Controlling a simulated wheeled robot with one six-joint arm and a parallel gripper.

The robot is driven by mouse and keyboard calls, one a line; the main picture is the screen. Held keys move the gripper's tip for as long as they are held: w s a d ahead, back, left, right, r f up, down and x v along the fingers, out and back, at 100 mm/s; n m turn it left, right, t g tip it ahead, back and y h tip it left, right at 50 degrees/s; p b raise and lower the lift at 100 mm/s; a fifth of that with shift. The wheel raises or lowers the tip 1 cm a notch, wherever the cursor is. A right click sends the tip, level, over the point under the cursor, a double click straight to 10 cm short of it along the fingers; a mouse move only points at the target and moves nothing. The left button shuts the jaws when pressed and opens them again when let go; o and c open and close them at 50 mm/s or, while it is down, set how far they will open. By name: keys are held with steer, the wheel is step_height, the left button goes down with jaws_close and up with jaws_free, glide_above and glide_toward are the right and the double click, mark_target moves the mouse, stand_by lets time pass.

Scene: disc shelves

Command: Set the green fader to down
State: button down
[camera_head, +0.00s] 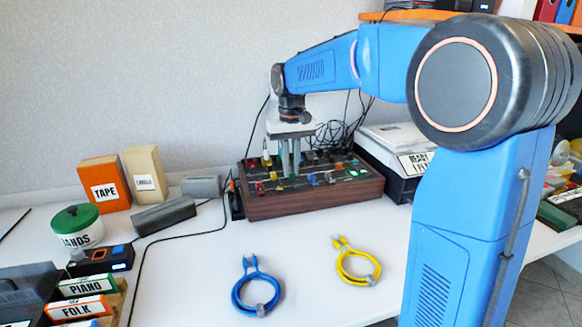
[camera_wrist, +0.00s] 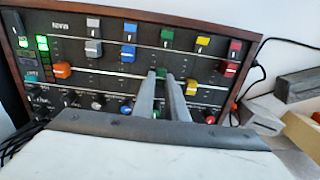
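The mixer (camera_head: 310,205) is a wood-sided box with a dark sloping panel of coloured fader caps. The green fader cap (camera_wrist: 161,73) sits between my two fingertips in the wrist view, with its sides hidden by them. My gripper (camera_head: 290,173) points straight down onto the panel, and its fingers (camera_wrist: 161,76) stand close together on either side of the green cap, seemingly shut on it. A green label (camera_wrist: 167,33) lies in line with this fader, near the panel's top edge in the wrist view.
A blue fader (camera_wrist: 128,52) and a yellow fader (camera_wrist: 190,88) flank the green one. A red fader (camera_wrist: 230,70), a grey fader (camera_wrist: 93,47) and an orange fader (camera_wrist: 62,70) lie further out. A blue cable (camera_head: 255,290) and a yellow cable (camera_head: 357,265) lie on the table.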

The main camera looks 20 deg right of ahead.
mark_target(294, 182)
steer(key=shift+s, duration=1.35)
steer(key=c, duration=1.8)
jaws_free()
steer(key=shift+o, duration=0.2)
step_height(294, 182, up, 17)
steer(key=shift+r, duration=0.2)
